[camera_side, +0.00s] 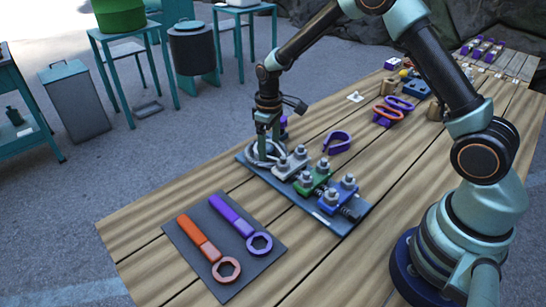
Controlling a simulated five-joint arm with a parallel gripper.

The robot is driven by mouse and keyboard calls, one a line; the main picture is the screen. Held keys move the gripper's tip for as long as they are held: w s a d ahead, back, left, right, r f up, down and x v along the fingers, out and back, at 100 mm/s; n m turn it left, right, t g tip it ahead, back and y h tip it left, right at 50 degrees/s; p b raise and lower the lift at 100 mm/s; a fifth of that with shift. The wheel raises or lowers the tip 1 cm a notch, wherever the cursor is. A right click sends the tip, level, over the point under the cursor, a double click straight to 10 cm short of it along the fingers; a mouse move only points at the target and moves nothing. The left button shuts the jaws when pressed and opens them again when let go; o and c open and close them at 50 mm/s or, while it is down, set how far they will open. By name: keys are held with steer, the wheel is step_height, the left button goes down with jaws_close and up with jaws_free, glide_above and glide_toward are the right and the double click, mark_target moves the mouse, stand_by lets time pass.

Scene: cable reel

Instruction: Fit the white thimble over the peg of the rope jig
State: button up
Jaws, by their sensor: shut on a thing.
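My gripper (267,138) points down at the far left end of the rope jig (328,222), a dark board. It is shut on a pale, looped thing that I take for the white thimble (253,155). Pale rope-like loops lie around the fingertips, and I cannot clearly tell thimble from rope. The peg is hidden behind the fingers and loops, so I cannot tell whether the thimble is around it or above it. White (290,163), green (313,181) and blue (336,196) clamp blocks with grey nuts stand along the jig.
A purple teardrop loop (337,142) lies just behind the jig. A dark mat (225,247) in front holds an orange wrench (208,245) and a purple wrench (240,222). Orange and purple rings (387,113) and a small white piece (355,97) lie farther back.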

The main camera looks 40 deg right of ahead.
steer(key=shift+f, duration=0.1)
steer(key=o, duration=1.4)
step_height(320, 180, up, 11)
steer(key=s+r+m+t, duration=0.2)
steer(key=s+r+t, duration=0.1)
steer(key=s+r, duration=0.65)
steer(key=s+t, duration=0.1)
steer(key=s, duration=0.2)
steer(key=s+r+m, duration=0.1)
steer(key=s, duration=0.2)
steer(key=s+r+m+t, duration=0.1)
steer(key=s, duration=0.2)
steer(key=shift+s+a+r+t, duration=0.1)
steer(key=shift+s+r+t, duration=0.1)
steer(key=shift+t, duration=0.1)
